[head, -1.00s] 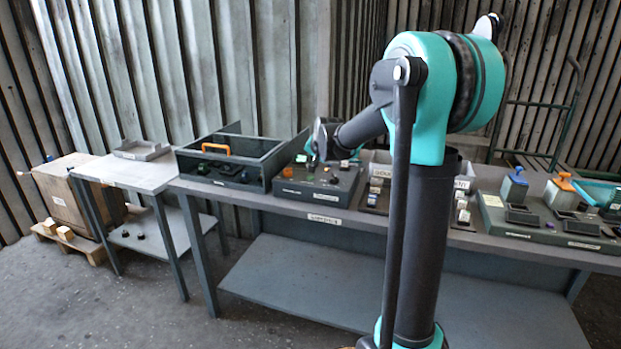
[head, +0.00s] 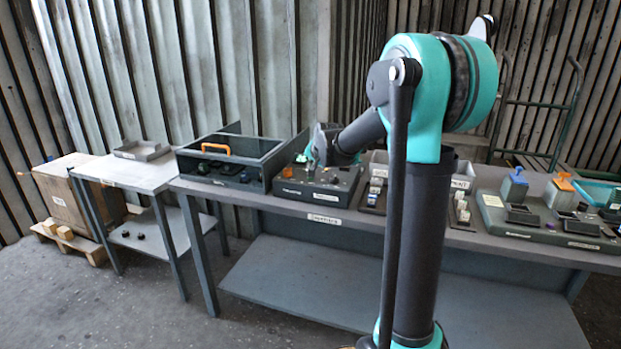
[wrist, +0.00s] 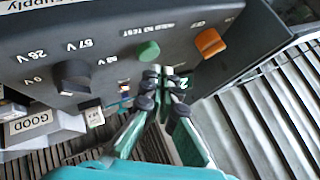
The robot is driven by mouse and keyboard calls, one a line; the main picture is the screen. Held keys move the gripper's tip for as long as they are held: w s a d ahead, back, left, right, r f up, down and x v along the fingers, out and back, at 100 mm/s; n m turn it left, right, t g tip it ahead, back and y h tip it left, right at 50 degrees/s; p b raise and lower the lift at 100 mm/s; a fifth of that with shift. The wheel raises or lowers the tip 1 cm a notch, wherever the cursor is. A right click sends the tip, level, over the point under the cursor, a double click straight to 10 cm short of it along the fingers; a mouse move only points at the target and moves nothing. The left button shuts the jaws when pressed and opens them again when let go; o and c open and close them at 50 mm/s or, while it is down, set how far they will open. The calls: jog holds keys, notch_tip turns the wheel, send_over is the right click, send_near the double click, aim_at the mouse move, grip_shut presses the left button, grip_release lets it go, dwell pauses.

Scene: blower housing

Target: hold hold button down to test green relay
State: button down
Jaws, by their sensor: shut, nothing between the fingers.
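The green round hold button (wrist: 148,50) is on the dark test box, beside upside-down lettering that seems to read "hold to test". My gripper (wrist: 162,76) is shut and empty. Its fingertips are just below the button in the wrist view, close to the panel; whether they touch it I cannot tell. In the head view my gripper (head: 314,160) is low over the test box (head: 300,192) and hides part of its top. A small part (wrist: 124,90) sits on the panel left of the fingers. I cannot make out a green relay.
An orange switch (wrist: 210,43) is right of the button, and a black knob (wrist: 72,76) with voltage marks is left. A bin marked GOOD (wrist: 35,124) is beside the box.

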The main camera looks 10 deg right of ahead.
jog(key=shift+f, duration=0.1)
dwell(0.7)
jog(key=shift+f, duration=0.3)
jog(key=shift+f, duration=0.4)
dwell(0.8)
dwell(2.0)
jog(key=shift+r, duration=0.85)
jog(key=shift+r, duration=2.5)
